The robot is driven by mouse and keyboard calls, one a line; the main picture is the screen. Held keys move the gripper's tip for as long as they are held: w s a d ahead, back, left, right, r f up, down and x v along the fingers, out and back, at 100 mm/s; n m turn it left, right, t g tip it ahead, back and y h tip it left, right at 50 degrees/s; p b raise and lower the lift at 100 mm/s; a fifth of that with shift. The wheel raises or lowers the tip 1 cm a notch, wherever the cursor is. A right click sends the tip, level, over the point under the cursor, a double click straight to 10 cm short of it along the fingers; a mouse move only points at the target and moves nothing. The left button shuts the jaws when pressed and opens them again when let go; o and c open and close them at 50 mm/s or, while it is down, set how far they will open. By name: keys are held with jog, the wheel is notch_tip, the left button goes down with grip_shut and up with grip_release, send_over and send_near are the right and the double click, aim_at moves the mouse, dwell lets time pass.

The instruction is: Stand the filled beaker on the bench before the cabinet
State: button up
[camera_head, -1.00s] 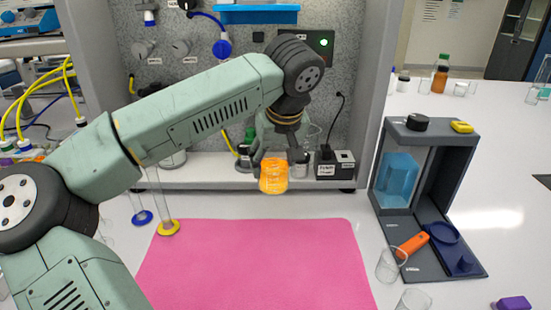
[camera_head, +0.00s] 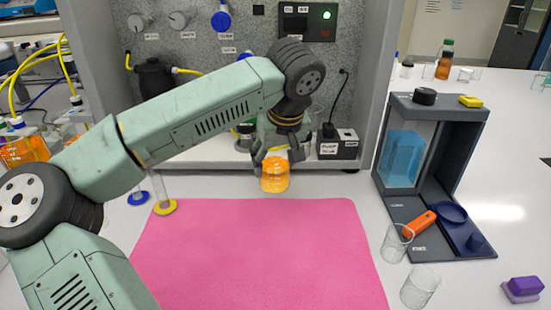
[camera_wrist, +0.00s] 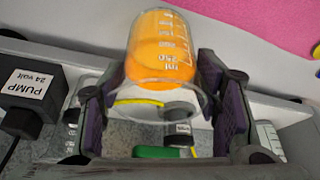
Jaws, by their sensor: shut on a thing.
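The beaker (camera_head: 275,176), filled with orange liquid, is held by my gripper (camera_head: 272,156) in front of the cabinet (camera_head: 345,178). In the wrist view the beaker (camera_wrist: 162,50) sits between the two dark finger pads of my gripper (camera_wrist: 162,100), with its graduation marks showing. The beaker hangs roughly upright just beyond the far edge of the pink mat (camera_head: 255,250). Whether its base touches the white bench (camera_head: 345,190) cannot be told.
A black pump box (camera_head: 337,146) stands on the cabinet floor, right of my gripper. A grey stand (camera_head: 440,215) and empty glass beakers (camera_head: 420,287) are at right.

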jog(key=shift+f+b, duration=0.45)
jog(key=shift+f, duration=0.1)
jog(key=o, duration=1.5)
jog(key=shift+c, duration=0.2)
